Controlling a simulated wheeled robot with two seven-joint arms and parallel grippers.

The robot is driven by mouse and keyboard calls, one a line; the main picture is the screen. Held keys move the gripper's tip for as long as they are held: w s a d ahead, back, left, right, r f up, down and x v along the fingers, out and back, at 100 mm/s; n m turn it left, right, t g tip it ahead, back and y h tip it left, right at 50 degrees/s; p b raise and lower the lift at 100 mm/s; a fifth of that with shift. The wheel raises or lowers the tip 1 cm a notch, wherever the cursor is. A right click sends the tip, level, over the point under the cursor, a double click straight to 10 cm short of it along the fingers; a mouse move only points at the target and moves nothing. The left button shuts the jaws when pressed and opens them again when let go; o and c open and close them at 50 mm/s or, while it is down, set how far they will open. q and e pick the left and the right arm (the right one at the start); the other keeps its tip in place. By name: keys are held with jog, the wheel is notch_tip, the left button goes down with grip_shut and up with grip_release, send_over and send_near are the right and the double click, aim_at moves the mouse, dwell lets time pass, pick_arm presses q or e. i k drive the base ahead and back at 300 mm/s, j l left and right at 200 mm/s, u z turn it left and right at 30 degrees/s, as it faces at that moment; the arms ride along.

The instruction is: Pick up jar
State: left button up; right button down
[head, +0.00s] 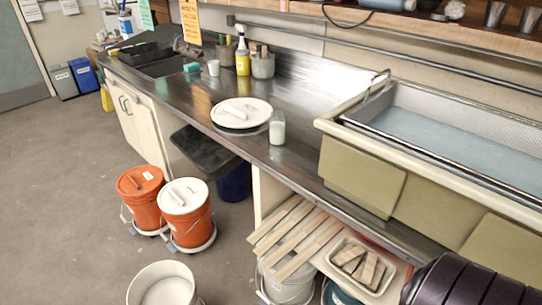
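A small clear jar (277,131) with white contents stands upright on the steel counter (305,100), close to its front edge. Neither of my grippers shows in the head view.
A basin (450,132) with a metal basket stands right of the jar. A yellow bottle (242,62) and grey pot (263,66) stand behind. Orange buckets (186,222), a white bucket (165,286) and wooden slats (290,232) are below. Floor (60,200) at left is free.

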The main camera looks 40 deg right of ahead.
aim_at(277, 121)
jog(key=l+z, duration=0.15)
jog(key=z, duration=1.1)
jog(key=i+j, duration=0.05)
